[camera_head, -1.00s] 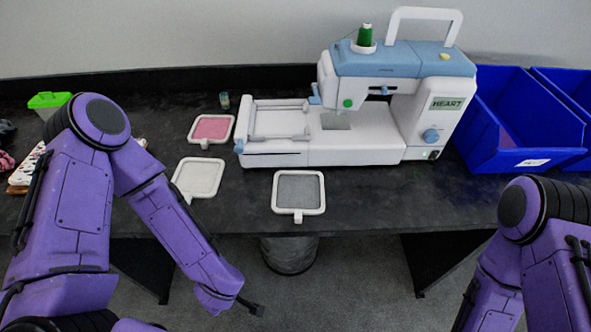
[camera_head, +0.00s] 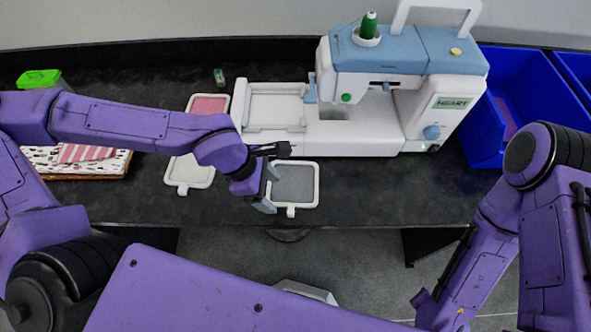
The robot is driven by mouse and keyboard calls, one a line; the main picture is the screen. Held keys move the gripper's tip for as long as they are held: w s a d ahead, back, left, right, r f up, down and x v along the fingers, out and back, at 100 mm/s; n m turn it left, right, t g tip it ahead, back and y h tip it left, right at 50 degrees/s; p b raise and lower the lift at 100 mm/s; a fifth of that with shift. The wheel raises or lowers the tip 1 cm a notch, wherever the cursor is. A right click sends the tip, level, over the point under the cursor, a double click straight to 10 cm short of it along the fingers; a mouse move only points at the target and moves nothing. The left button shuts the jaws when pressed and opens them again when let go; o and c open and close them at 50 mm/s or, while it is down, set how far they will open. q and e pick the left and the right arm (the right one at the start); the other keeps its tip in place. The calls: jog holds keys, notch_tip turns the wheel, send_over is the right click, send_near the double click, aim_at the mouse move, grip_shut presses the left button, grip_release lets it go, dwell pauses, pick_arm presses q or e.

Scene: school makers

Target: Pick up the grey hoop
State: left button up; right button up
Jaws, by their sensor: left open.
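The grey hoop (camera_head: 293,184) is a white square frame with a grey fabric centre. It lies flat near the table's front edge, in front of the sewing machine, with its small tab toward the edge. My left gripper (camera_head: 268,189) is open at the hoop's left side, its two fingers close to the left rim and hiding part of it. I cannot tell whether the fingers touch the rim. My right arm is at the lower right, and its gripper does not show.
The white and blue sewing machine (camera_head: 385,90) stands just behind the hoop. A white hoop (camera_head: 189,172) and a pink hoop (camera_head: 209,105) lie to the left, partly under my left arm. Blue bins (camera_head: 530,105) stand at the right. Table is clear right of the grey hoop.

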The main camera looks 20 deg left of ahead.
aim_at(291, 207)
pick_arm(q)
jog(key=b+x, duration=0.3)
jog(key=x, duration=0.1)
jog(key=shift+d+f, duration=0.15)
jog(key=shift+d, duration=0.05)
jog(key=x, duration=0.5)
jog(key=shift+w+b, duration=0.15)
jog(key=shift+b, duration=0.2)
jog(key=shift+d+f, duration=0.15)
jog(key=shift+f, duration=0.15)
jog(key=c, duration=1.2)
